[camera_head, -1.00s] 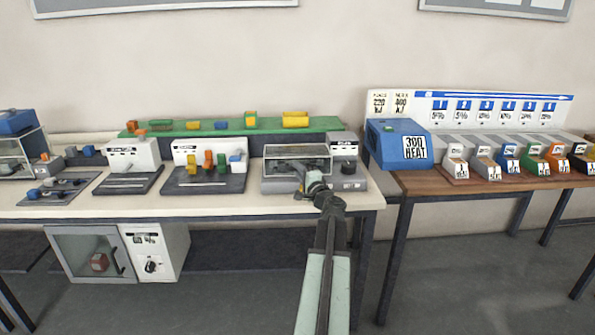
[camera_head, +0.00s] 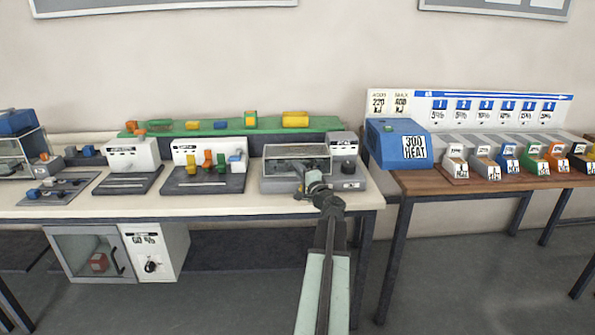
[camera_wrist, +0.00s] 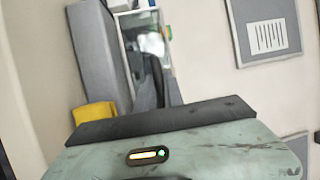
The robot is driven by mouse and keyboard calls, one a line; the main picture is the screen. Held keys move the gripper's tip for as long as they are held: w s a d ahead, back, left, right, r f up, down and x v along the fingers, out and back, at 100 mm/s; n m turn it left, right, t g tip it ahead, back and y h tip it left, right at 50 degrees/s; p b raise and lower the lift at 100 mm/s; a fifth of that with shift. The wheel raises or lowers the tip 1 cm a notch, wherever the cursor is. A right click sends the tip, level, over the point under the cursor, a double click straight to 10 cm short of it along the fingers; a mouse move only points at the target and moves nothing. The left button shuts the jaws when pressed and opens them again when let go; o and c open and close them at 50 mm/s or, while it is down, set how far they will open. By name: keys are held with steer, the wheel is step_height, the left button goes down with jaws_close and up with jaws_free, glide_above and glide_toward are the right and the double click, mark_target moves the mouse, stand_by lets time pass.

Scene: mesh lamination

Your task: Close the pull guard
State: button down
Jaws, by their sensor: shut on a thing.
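In the wrist view, a clear framed panel with a bright reflection (camera_wrist: 152,43) shows beyond my dark fingers.
A grey control box (camera_head: 345,160) stands right of the guard. A white unit with coloured levers (camera_head: 205,160) stands to the left. A green shelf (camera_head: 222,130) with blocks runs behind. The blue heat box (camera_head: 402,145) is on the right table.

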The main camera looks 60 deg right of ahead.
stand_by(0.5)
steer(key=shift+s+a+f+b, duration=0.1)
steer(key=shift+a+f+b, duration=0.1)
steer(key=shift+f+b, duration=0.65)
steer(key=shift+r, duration=0.25)
steer(key=c, duration=1.7)
jaws_free()
steer(key=shift+f, duration=0.15)
steer(key=v, duration=0.7)
steer(key=shift+s+a+b, duration=0.15)
steer(key=shift+s+b, duration=0.15)
steer(key=shift+s, duration=0.05)
